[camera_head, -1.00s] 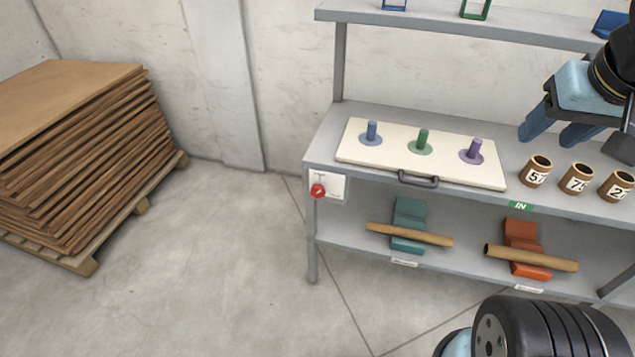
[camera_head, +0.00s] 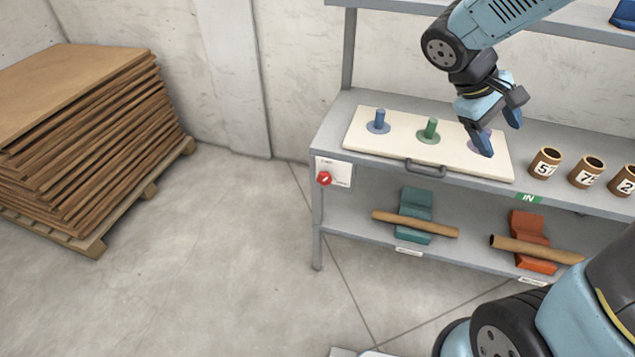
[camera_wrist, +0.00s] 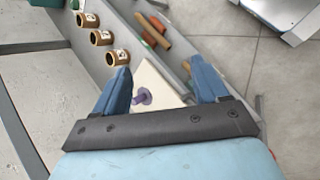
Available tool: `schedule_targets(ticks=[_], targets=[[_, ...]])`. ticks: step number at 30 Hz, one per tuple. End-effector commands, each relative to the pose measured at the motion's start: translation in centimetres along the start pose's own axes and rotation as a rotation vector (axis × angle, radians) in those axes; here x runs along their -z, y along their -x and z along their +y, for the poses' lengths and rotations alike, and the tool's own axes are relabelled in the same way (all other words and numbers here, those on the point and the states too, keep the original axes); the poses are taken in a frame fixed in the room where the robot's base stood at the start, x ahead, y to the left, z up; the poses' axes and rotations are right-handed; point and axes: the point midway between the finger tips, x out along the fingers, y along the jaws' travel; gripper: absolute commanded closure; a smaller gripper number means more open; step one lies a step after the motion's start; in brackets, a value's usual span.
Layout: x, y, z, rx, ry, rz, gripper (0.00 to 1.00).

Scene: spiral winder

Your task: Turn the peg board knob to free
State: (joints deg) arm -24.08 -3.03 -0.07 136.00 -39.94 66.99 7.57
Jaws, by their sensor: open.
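The knob (camera_head: 324,178) is red and sits on a small white plate (camera_head: 342,171) at the left front corner of the shelf unit. Its pointer setting is too small to read. The cream peg board (camera_head: 383,144) lies on the shelf above, with a blue peg (camera_head: 379,120), a green peg (camera_head: 430,129) and a purple peg (camera_wrist: 142,96). My gripper (camera_head: 499,138) is open and empty above the right end of the board, right of the knob. In the head view it largely hides the purple peg, which shows between the fingers (camera_wrist: 164,82) in the wrist view.
Numbered brown tubes (camera_head: 545,163) stand right of the board. A handle (camera_head: 425,167) is at the board's front edge. Long tubes (camera_head: 415,224) rest on teal and orange cradles on the lower shelf. Stacked brown sheets (camera_head: 85,140) stand left; the floor between is clear.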

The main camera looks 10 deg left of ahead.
Motion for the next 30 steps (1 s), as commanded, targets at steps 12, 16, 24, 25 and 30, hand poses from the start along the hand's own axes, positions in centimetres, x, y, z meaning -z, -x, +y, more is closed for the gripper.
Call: schedule_targets(ticks=[12,16,24,25,30], targets=[[10.5,-0.7,-4.1,-0.389,0.369,-0.131,0.27],[14.0,-0.7,-6.3,-0.523,0.475,-0.146,0.27],[20.8,-0.7,-12.8,-0.81,0.684,-0.138,0.27],[21.6,-0.8,-13.7,-0.843,0.707,-0.133,0.27],[25.3,-1.1,-19.3,-1.028,0.831,-0.094,0.27]])
